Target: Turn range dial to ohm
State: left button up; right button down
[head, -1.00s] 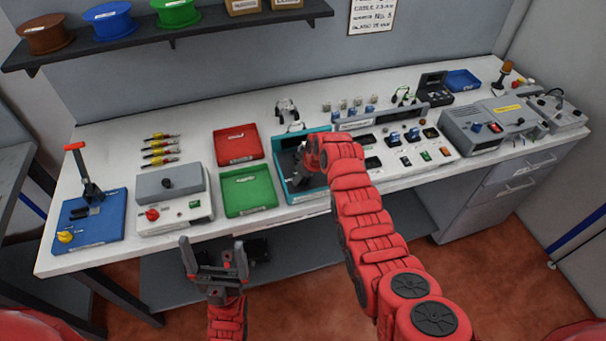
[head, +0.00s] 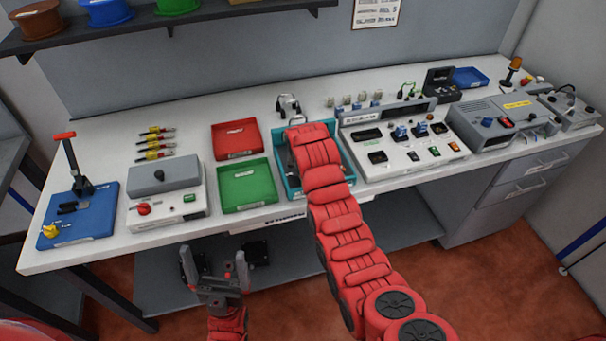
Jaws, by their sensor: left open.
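I cannot tell for sure which control is the range dial, and no ohm mark is legible. Dial-like parts are a blue knob (head: 487,122) on the grey instrument at the right and a red knob (head: 144,209) on the white and grey box (head: 164,196) at the left. My left gripper (head: 215,266) is open and empty, below the table's front edge and apart from both. My right arm reaches over the teal tray (head: 284,166); its gripper is hidden behind the arm.
Red tray (head: 236,140) and green tray (head: 247,186) lie left of the teal one. A white panel (head: 400,158) with switches stands to its right. A blue base with a lever (head: 72,165) is at far left. Bare white tabletop (head: 100,150) shows at back left.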

jog(key=shift+f, duration=0.1)
dwell(0.3)
jog(key=shift+c, duration=2.2)
grip_release()
jog(key=shift+s+r, duration=0.15)
jog(key=shift+r, duration=0.25)
jog(key=b+v, duration=0.2)
jog(key=v, duration=0.2)
jog(key=shift+a, duration=0.1)
jog(key=p+v, duration=1.2)
jog(key=shift+r+p, duration=0.3)
jog(key=shift+r, duration=0.05)
